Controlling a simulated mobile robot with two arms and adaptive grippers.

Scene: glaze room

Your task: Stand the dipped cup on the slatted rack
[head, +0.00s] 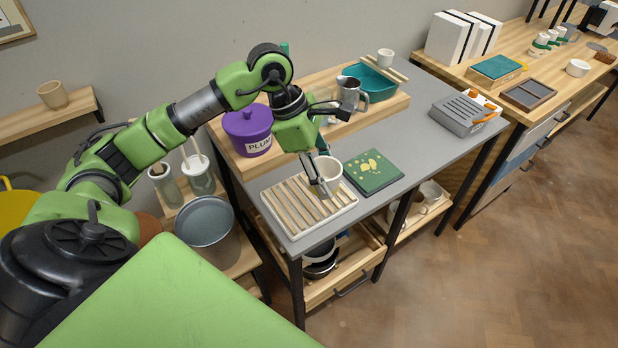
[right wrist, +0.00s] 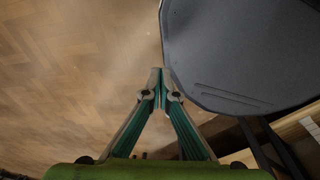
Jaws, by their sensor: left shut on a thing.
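The cream cup (head: 331,171) is in the head view, upright or nearly so, over the far right part of the slatted rack (head: 291,210). My left gripper (head: 321,188) comes down from above and is shut on the cup's near left side. The gripper hides part of the cup. I cannot tell whether the cup's base touches the slats. The rack is pale wood and lies on the grey table's near left corner, with its other slats bare. My right gripper (right wrist: 161,82) shows in the right wrist view, its fingertips together and empty, above the floor.
A green board (head: 388,177) with yellow spots lies close to the right of the rack. A purple pot (head: 241,137), a grey jug (head: 351,97) and a teal basin (head: 377,87) stand behind on a wooden riser. A grey bucket (head: 208,232) stands left of the table.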

